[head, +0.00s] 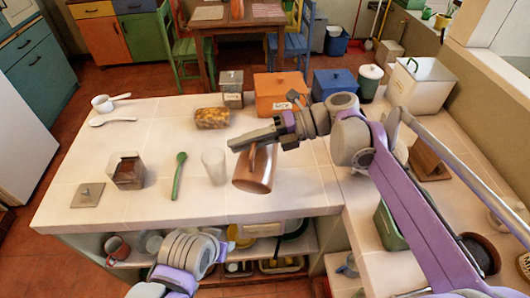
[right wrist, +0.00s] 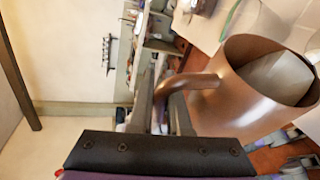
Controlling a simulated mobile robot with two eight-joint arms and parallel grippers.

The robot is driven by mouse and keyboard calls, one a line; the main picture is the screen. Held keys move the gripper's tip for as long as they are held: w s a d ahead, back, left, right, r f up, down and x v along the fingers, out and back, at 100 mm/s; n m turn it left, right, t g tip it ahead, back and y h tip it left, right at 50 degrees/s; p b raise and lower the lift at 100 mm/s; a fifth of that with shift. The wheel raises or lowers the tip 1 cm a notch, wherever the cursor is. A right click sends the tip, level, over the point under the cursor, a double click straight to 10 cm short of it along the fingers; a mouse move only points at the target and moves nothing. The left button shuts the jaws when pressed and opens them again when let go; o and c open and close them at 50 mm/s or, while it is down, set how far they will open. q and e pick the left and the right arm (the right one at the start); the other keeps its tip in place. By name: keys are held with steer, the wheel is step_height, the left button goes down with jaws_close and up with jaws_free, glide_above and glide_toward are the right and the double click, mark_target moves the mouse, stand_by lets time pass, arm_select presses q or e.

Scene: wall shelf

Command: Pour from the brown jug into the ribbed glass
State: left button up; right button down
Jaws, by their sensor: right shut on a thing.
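The brown jug (head: 254,172) is just right of the ribbed glass (head: 214,166), near the front of the white counter. The jug looks slightly tilted; I cannot tell whether its base touches the counter. My right gripper (head: 254,138) is shut on the jug's handle and hides its upper part in the head view. In the right wrist view the handle (right wrist: 188,84) lies between the fingers, and the jug (right wrist: 240,98) opens at right with a pale surface inside. The glass stands upright, apart from the jug. My left gripper is out of view; only part of my left arm shows.
A green spoon (head: 178,175), an open metal canister (head: 127,171) and its lid (head: 87,195) are left of the glass. A bread-like block (head: 212,118), a grey canister (head: 231,88) and an orange box (head: 280,94) stand behind. The counter's front edge is close.

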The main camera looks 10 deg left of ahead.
steer(key=shift+w, duration=0.35)
steer(key=shift+w+d+r, duration=0.1)
steer(key=shift+w, duration=0.15)
steer(key=shift+w+r, duration=0.1)
steer(key=shift+w, duration=0.05)
steer(key=shift+m, duration=0.3)
steer(key=shift+a, duration=0.2)
